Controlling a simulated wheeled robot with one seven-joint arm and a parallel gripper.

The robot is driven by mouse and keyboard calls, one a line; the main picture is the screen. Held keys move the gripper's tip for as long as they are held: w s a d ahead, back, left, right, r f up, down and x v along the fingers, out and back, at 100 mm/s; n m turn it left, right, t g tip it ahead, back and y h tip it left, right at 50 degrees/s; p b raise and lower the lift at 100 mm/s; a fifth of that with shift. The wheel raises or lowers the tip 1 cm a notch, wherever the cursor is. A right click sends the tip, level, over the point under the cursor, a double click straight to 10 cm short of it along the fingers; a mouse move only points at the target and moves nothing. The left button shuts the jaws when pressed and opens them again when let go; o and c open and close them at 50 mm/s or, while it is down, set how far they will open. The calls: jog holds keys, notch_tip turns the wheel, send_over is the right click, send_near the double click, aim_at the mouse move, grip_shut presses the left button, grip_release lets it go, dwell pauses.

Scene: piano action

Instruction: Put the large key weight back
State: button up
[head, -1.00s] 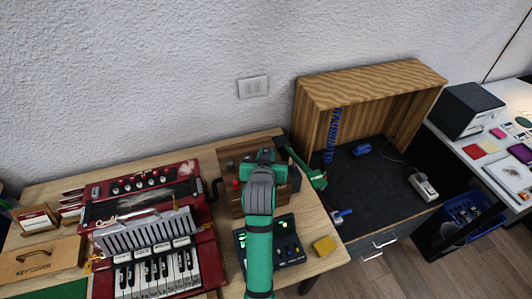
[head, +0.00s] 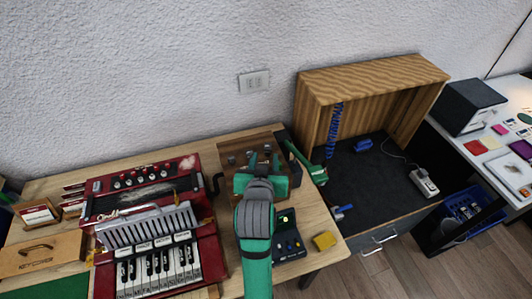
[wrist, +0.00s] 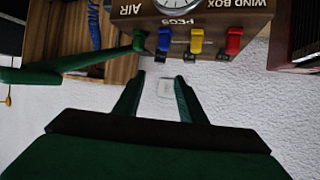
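No large key weight can be made out for certain in either view. A dark tray (head: 289,253) with several small pieces stands right of my forearm, its left part hidden behind the arm; I cannot tell what the pieces are. My gripper (wrist: 160,80) is open and empty, with only wall and a white wall plate showing between its fingers. In the head view my gripper (head: 260,172) is over the brown wind box (head: 240,143). The wrist view shows the wind box upside down (wrist: 215,18), with a blue peg (wrist: 163,42), a yellow peg (wrist: 196,42) and a red peg (wrist: 233,42).
A red accordion (head: 150,255) fills the left of the table, near a wooden key cover box (head: 40,255). A yellow block (head: 324,240) lies right of the tray. An open wooden cabinet (head: 370,80) stands to the right, with a green bar (head: 312,170) beside it.

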jog(key=shift+v, duration=1.5)
